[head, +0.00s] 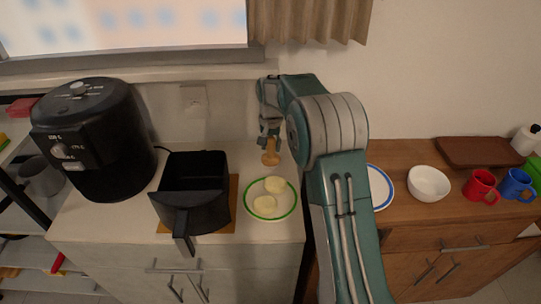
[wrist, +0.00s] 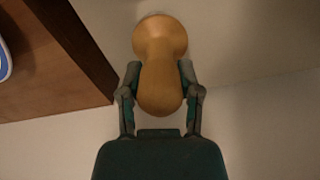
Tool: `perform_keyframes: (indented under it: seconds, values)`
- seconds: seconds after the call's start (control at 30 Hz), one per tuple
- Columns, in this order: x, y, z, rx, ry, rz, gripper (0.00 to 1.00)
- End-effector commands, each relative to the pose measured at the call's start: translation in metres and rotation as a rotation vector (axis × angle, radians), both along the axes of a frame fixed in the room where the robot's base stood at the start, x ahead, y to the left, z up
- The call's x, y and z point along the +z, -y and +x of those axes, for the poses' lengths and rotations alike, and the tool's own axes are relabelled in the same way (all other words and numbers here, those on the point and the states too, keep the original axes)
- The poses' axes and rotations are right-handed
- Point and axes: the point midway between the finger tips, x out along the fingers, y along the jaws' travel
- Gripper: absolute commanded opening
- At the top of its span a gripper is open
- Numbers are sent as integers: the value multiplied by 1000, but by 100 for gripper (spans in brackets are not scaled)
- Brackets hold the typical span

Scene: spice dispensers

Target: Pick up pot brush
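The pot brush (wrist: 160,75) has a rounded wooden body with a narrower waist. In the wrist view it sits between the two fingers of my gripper (wrist: 160,84), which press against its sides. In the head view the wooden brush (head: 270,158) hangs just below my gripper (head: 269,141), at the back of the white counter behind the plate. A pale part shows at its far end in the wrist view; the bristles are mostly hidden. I cannot tell from the head view whether the brush touches the counter.
A green-rimmed plate (head: 271,213) with yellow pieces lies in front of the brush. A black air fryer (head: 95,140) and its pulled-out basket (head: 192,200) stand left. A wooden cabinet (head: 405,207) at right holds a white bowl (head: 428,184), a red mug (head: 481,187) and a blue mug (head: 516,185).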

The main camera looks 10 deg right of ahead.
Motion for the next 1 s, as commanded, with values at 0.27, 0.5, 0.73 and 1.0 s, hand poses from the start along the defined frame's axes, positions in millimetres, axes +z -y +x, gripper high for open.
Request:
perform_keyframes:
  seconds: [0.27, 0.5, 0.73, 1.0]
  values:
    - [-2, -1, 0, 0, -3, -2, 0]
    - [5, -1, 0, 0, -3, -1, 0]
    - [35, -2, -3, 1, 0, -1, 0]
    - [67, -8, -30, 2, 1, -1, 0]
